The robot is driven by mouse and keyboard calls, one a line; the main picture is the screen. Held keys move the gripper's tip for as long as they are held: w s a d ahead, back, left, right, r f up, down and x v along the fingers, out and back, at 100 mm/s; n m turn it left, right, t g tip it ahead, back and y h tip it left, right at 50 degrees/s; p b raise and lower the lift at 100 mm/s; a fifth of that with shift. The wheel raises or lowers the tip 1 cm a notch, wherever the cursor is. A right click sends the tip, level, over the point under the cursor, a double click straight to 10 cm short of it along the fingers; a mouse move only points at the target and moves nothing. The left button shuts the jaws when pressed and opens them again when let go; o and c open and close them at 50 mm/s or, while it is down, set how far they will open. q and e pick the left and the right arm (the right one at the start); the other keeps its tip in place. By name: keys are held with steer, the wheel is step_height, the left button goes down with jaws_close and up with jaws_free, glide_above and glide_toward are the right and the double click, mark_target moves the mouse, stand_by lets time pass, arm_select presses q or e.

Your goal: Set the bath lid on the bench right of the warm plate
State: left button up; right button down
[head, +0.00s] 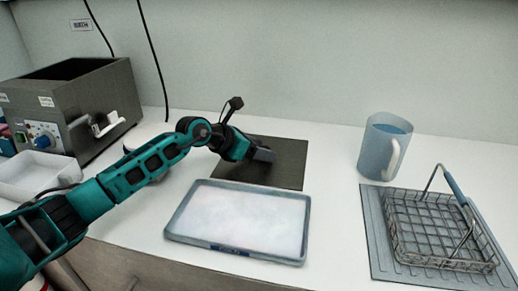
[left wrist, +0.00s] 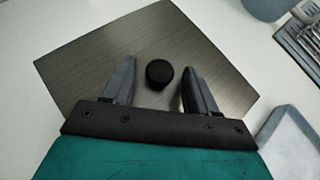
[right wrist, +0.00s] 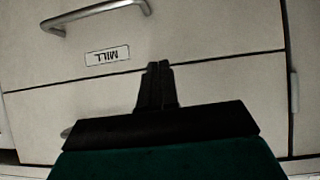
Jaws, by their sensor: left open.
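The bath lid (head: 285,162) is a dark, flat, square plate lying on the white bench behind the shallow tray. In the left wrist view the lid (left wrist: 85,75) fills much of the picture, with a round black knob (left wrist: 159,73) near its middle. My left gripper (head: 263,155) is open over the lid. Its two fingers (left wrist: 157,78) stand on either side of the knob, with gaps showing. In the head view my gripper hides the knob. A pale, low object (head: 133,143), possibly the warm plate, is mostly hidden behind my left arm. My right gripper (right wrist: 159,68) is shut and empty before a drawer front.
An open grey metal bath (head: 90,95) stands at the back left. A shallow tray with white contents (head: 240,218) lies in front of the lid. A blue jug (head: 384,147) and a wire basket (head: 440,230) on a ridged mat (head: 378,245) stand right.

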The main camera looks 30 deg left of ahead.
arm_select(q)
steer(key=shift+r, duration=0.1)
steer(key=v, duration=1)
steer(key=shift+s+a, duration=0.15)
steer(key=shift+a, duration=0.05)
steer(key=shift+v, duration=0.8)
steer(key=shift+d+r, duration=0.1)
